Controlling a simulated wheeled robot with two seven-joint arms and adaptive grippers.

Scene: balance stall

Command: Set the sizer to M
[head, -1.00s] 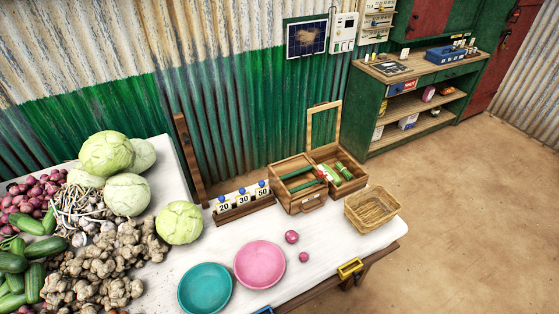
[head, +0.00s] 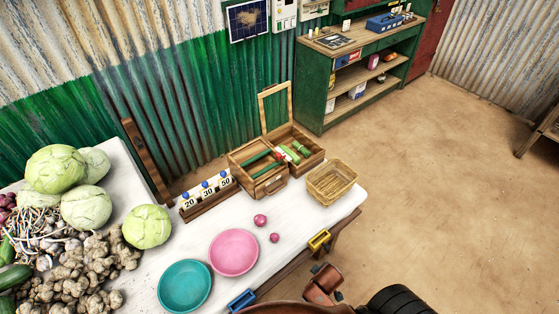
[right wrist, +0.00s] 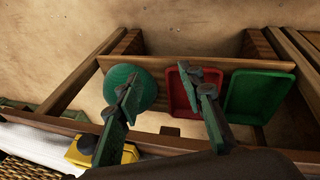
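I cannot make out a sizer marked M in either view. A blue box (head: 388,22) with small fittings on top stands on the green cabinet in the head view, too small to read. My right gripper (right wrist: 158,82) is open, with nothing between its fingers in the right wrist view. Its fingers show over the table's wooden lower frame, near a yellow bracket (right wrist: 84,152). The same yellow bracket (head: 319,240) hangs at the table's front edge in the head view. My left gripper is not in view.
The white table (head: 290,222) holds cabbages, a pink bowl (head: 233,252), a teal bowl (head: 185,287), a wooden box (head: 262,182) and a basket (head: 332,182). A red tray (right wrist: 181,95) and green tray (right wrist: 250,95) sit low. Open floor (head: 440,160) lies right.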

